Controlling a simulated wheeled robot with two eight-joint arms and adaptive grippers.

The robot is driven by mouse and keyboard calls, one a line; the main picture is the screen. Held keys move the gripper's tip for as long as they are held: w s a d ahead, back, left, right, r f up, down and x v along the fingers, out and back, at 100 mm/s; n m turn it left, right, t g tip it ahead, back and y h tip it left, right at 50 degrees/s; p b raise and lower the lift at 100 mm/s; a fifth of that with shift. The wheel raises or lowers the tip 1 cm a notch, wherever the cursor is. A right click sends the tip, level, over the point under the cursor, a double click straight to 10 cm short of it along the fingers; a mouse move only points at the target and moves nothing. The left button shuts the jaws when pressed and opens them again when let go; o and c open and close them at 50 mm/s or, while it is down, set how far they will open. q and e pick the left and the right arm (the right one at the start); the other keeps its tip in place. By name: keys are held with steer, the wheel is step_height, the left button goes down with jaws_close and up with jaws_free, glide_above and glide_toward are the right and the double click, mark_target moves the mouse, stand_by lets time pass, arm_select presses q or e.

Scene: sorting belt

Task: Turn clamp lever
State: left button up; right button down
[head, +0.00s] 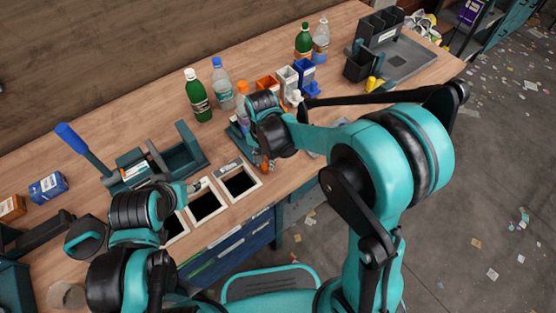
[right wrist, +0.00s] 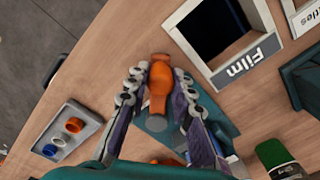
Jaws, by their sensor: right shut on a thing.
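An orange handle (right wrist: 159,85), which looks like the clamp lever, stands between the fingers of my right gripper (right wrist: 161,76) in the right wrist view. In the head view my right gripper (head: 266,155) is at the bench's front edge, right of the square openings, and mostly hides the clamp. My left arm is at the lower left; its gripper (head: 186,190) is small and partly hidden near the openings, and its fingers are unclear.
Square bins sit in the bench, one labelled Film (right wrist: 246,62). Green bottle (head: 198,96) and clear bottle (head: 222,84) stand behind the right gripper. A teal press with a blue handle (head: 72,139) is at left. A grey plate with coloured round pieces (right wrist: 57,136) lies near the clamp.

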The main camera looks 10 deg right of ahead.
steer(key=a+m, duration=0.1)
steer(key=w+a+m, duration=0.1)
steer(key=m, duration=0.1)
steer(key=a+m, duration=0.1)
steer(key=shift+w+a+m, duration=0.15)
steer(key=shift+w+m, duration=0.15)
steer(key=shift+w, duration=0.1)
steer(key=shift+w+a+m, duration=0.55)
steer(key=shift+w+m, duration=0.15)
steer(key=shift+m, duration=0.4)
steer(key=shift+w+a+m, duration=0.5)
steer(key=shift+w+m, duration=0.15)
steer(key=shift+m, duration=0.45)
steer(key=c, duration=1.3)
jaws_free()
steer(key=shift+w, duration=0.1)
step_height(320, 180, up, 12)
